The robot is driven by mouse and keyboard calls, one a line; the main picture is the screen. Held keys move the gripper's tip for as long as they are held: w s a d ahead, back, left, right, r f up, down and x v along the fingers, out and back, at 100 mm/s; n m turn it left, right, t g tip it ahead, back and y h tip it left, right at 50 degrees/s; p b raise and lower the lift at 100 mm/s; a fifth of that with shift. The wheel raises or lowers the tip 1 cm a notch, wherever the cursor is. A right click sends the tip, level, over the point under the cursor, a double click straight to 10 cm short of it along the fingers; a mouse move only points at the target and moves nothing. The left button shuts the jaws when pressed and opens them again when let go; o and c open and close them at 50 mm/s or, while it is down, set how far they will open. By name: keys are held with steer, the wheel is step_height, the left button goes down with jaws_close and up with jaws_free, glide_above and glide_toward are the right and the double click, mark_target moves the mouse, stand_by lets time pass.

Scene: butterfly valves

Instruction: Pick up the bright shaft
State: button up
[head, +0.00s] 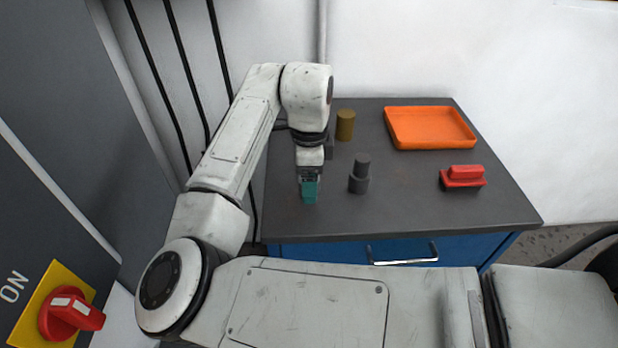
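My gripper (310,174) points down over the front left of the dark table. A small teal block (309,192) is directly below its fingertips. The fingers look small and dark here, and I cannot tell whether they are closed on the block or only above it. No plainly bright shaft stands out. A dark grey stepped cylinder (359,178) stands upright to the right of the gripper. A brass-coloured cylinder (345,125) stands upright farther back. Another grey piece (330,148) is partly hidden behind my wrist.
An orange tray (398,134), which looks empty, lies at the back right of the table (420,213). A red part (463,177) sits at the right. A wall is behind. A red switch (68,313) is at lower left.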

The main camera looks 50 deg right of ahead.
steer(key=shift+c, duration=0.3)
jaws_close()
stand_by(0.4)
steer(key=shift+r, duration=0.1)
